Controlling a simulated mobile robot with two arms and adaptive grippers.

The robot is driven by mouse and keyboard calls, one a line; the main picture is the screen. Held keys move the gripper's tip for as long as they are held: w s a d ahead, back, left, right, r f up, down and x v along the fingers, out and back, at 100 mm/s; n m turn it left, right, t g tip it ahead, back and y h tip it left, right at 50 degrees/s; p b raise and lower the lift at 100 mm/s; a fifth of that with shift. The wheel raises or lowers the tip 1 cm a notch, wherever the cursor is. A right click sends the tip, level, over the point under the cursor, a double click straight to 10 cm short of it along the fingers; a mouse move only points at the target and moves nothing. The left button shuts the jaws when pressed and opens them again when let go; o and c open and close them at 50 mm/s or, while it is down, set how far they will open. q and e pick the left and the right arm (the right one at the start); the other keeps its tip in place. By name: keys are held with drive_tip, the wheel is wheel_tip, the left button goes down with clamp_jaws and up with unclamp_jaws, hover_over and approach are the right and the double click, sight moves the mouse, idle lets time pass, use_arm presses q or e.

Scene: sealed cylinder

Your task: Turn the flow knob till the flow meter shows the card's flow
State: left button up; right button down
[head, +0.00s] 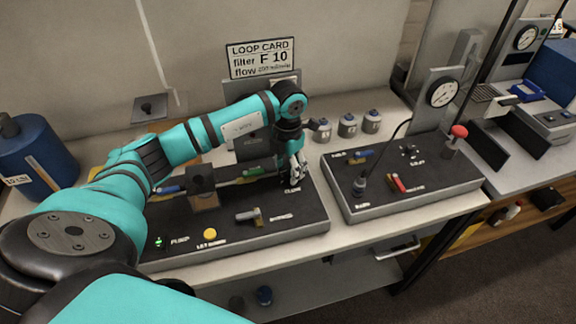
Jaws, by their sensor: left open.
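The loop card (261,57) stands upright at the back, reading "filter F 10" and a flow value in small print that I cannot read surely. My left arm reaches across the dark left panel (290,222). My left gripper (297,178) points down at the panel's back right, open, fingers close above a small label. The flow knob is not clearly visible; the gripper may hide it. A grey upright unit (251,146) behind my arm is partly covered, and I cannot tell whether it is the flow meter or read any flow. My right gripper is out of view.
The left panel also has a yellow button (210,234) and a lever (249,215). A second panel (430,192) stands to the right with a round gauge (442,92) and a red knob (458,132) behind. Several small canisters (347,125) stand behind the gripper.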

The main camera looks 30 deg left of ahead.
use_arm(q)
clamp_jaws()
drive_tip(key=m+b, duration=0.3)
drive_tip(key=shift+f+m+b, duration=0.15)
drive_tip(key=shift+m+b, duration=0.15)
drive_tip(key=shift+b, duration=0.05)
drive_tip(key=m+b, duration=0.2)
drive_tip(key=m, duration=0.1)
drive_tip(key=shift+d+m+b, duration=0.1)
drive_tip(key=shift+m+b, duration=0.8)
drive_tip(key=shift+m, duration=0.4)
drive_tip(key=shift+r, duration=0.2)
unclamp_jaws()
